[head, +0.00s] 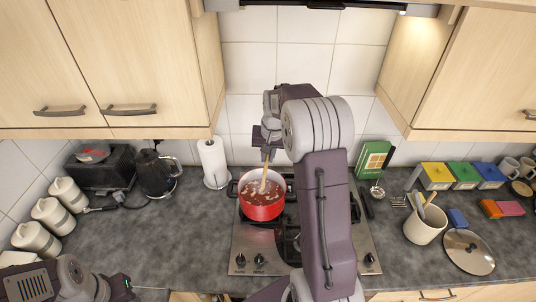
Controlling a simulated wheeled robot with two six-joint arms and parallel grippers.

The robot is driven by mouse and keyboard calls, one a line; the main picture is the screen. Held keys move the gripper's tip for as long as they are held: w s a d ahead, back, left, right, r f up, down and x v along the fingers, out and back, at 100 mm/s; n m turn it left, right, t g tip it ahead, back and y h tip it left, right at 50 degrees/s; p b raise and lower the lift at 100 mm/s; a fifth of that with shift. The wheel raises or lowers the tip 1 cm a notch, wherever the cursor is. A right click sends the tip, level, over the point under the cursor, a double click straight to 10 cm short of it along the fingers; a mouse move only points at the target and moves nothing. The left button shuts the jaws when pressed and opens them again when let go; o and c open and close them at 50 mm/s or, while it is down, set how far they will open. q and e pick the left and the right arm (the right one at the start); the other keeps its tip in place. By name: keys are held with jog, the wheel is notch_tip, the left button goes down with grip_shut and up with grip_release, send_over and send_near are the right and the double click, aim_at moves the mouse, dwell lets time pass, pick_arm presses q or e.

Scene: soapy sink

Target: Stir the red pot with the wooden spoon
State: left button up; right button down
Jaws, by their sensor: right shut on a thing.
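The red pot (262,211) stands on the left part of the stove and holds a reddish-brown liquid with pale pieces in it. My right gripper (268,150) is above the pot, shut on the wooden spoon (265,178). The spoon points down, nearly upright, and its lower end is in the liquid, hidden from view. My left arm is low at the left edge, and the dark end that shows there (120,287) is over the counter's front, well away from the pot. Whether its jaws are open cannot be seen.
The steel stove (245,255) is partly hidden by my right arm. A paper towel roll (213,162), black kettle (156,174) and white canisters (50,214) stand to the left. A utensil crock (425,225) and glass lid (468,252) are at right. Wall cabinets hang above.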

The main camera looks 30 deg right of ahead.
notch_tip(320, 180, down, 7)
jog(key=b, duration=0.4)
jog(key=shift+r, duration=0.1)
dwell(0.5)
